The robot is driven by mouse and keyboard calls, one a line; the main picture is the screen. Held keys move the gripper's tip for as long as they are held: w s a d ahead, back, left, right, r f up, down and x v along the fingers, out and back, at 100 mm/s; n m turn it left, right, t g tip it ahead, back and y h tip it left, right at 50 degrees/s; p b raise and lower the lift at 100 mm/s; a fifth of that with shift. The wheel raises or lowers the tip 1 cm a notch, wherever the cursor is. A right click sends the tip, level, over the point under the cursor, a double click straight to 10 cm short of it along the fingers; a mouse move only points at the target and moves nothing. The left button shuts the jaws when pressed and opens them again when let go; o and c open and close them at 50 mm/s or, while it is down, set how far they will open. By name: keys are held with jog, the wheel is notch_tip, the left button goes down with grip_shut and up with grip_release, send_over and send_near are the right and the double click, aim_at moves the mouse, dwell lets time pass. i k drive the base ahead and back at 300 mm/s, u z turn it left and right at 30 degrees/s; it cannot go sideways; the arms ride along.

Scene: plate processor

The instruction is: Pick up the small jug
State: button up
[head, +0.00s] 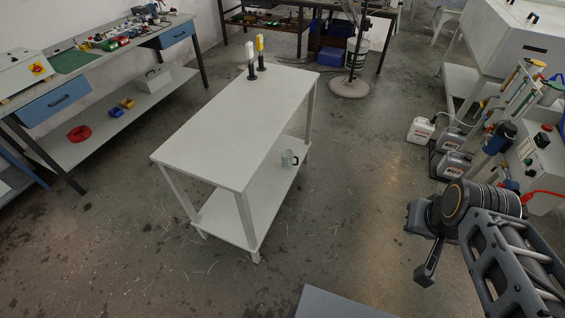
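My gripper (420,243) is at the right of the head view, well to the right of the table and apart from the jug. Its two fingers are spread and nothing shows between them.
Two upright tools, white (251,62) and yellow (261,54), stand at the table's far end. A workbench (105,55) is at the left. Floor between the table and my arm is clear.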

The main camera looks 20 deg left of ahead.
aim_at(287, 154)
jog(key=i, duration=3.95)
jog(key=u, duration=5.3)
